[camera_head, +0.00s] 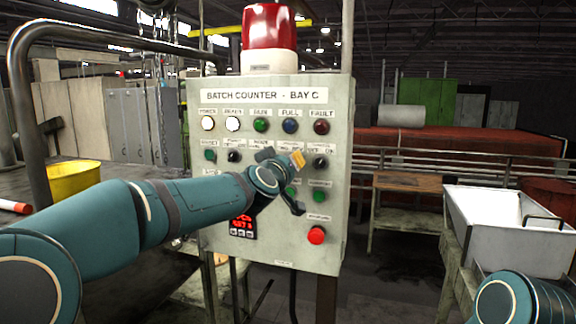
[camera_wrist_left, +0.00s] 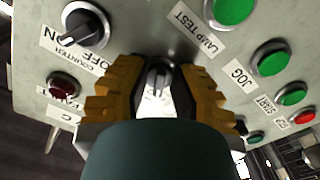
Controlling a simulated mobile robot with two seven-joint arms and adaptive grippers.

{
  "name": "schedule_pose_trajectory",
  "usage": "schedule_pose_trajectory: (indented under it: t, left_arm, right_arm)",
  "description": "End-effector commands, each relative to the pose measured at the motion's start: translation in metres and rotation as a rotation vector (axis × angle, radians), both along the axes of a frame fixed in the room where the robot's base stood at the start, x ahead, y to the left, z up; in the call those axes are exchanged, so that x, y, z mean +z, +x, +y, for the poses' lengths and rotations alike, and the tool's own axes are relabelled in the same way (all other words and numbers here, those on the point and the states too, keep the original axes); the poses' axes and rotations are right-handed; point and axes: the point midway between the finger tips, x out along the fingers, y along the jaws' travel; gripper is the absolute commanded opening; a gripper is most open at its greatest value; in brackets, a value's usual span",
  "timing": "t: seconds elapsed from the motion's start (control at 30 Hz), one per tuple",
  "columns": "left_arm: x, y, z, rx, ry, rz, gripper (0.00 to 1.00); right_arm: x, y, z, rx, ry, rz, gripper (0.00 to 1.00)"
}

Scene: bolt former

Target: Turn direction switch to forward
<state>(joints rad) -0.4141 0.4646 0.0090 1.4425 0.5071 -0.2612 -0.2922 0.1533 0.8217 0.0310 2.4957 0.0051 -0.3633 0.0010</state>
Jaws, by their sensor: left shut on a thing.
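The grey control panel (camera_head: 270,240) is marked BATCH COUNTER - BAY C. My left gripper (camera_head: 298,159) reaches its middle row of controls, and its orange fingertips show there. In the left wrist view, my left gripper (camera_wrist_left: 157,95) has its two orange fingers on either side of a selector switch knob (camera_wrist_left: 157,75), shut on it. The knob's label is hidden, so I cannot read whether it is the direction switch or which position it points to. Only part of my right arm shows at the lower right; its gripper is out of view.
Around the held knob are a black COUNTER switch (camera_wrist_left: 86,26), a green LAMP TEST button (camera_wrist_left: 230,10) and a green JOG button (camera_wrist_left: 270,58). A red button (camera_head: 316,235) sits low on the panel. A red beacon (camera_head: 269,28) stands on top. A white bin (camera_head: 500,245) stands right.

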Motion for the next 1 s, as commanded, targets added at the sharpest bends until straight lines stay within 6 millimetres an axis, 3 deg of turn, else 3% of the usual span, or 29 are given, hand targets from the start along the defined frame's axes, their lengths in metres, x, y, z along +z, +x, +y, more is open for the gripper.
schedule_pose_trajectory:
  t: [0.47, 0.5, 0.57, 1.0]
  left_arm:
    - [0.0011, 0.0, -0.0001, 0.0, -0.015, 0.003, 0.0]
    - [0.001, 0.0001, -0.0001, 0.0, -0.015, 0.003, 0.37]
    - [0.0009, -0.0001, -0.0002, 0.0, -0.015, 0.003, 0.57]
    - [0.0009, -0.0069, 0.0024, 0.0, -0.013, 0.004, 0.57]
  right_arm:
    - [-0.0002, -0.0001, 0.0, 0.0, 0.0, 0.0, 0.47]
    - [-0.0002, -0.0001, 0.0, 0.0, 0.0, 0.0, 0.47]
    - [-0.0002, -0.0001, 0.0, 0.0, 0.0, 0.0, 0.47]
    - [-0.0002, -0.0001, 0.0, 0.0, 0.0, 0.0, 0.47]
